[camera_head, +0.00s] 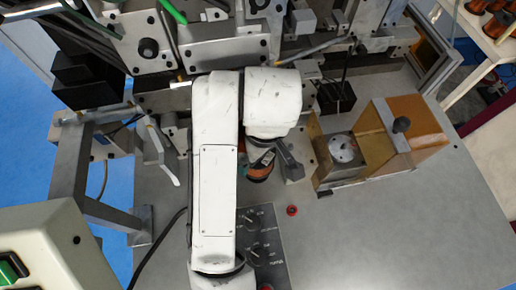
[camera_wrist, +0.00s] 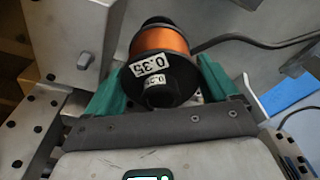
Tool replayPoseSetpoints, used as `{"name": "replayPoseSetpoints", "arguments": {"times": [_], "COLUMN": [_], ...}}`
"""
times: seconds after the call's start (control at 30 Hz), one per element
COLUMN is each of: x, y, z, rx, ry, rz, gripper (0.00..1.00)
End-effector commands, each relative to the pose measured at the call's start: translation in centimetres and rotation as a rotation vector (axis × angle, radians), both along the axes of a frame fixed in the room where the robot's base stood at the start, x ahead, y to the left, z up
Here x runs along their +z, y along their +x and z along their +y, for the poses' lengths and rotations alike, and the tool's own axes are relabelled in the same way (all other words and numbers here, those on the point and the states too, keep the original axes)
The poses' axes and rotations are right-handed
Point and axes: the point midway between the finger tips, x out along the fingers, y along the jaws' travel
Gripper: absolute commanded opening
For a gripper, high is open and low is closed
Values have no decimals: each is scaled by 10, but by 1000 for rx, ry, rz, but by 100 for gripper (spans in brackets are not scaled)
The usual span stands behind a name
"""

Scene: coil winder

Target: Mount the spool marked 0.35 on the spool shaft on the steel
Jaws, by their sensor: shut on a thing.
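The spool marked 0.35 (camera_wrist: 163,60) has black flanges and orange copper-coloured wire, with white 0.35 labels facing the wrist camera. My gripper (camera_wrist: 160,84) is shut on this spool, with a green finger on each side of it. In the head view the spool (camera_head: 259,172) shows partly below my white arm, above the steel table (camera_head: 350,240). My gripper is mostly hidden there by the arm. I cannot make out the spool shaft for certain in either view; whether the spool touches it cannot be told.
A machine frame with steel blocks (camera_head: 228,50) runs along the back. An amber-sided unit (camera_head: 415,125) stands to the right of the spool. A knob panel (camera_head: 262,240) and red button (camera_head: 292,210) lie in front. Copper spools (camera_head: 497,24) sit on a shelf. The right front table is clear.

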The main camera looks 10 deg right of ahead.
Motion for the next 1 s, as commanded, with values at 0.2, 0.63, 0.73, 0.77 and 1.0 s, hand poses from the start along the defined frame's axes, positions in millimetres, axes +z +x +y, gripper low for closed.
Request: {"name": "replayPoseSetpoints", "arguments": {"times": [0.2,0.63,0.73,0.77,1.0], "x": [-6,-17,-19,-20,-26], "y": [0,0,0,0,0], "z": [0,0,0,0,0], "rx": [1,1,0,1,1], "ry": [-1,0,0,0,0], "rz": [-1,-1,-1,-1,-1], "gripper": [30,30,30,30,30]}}
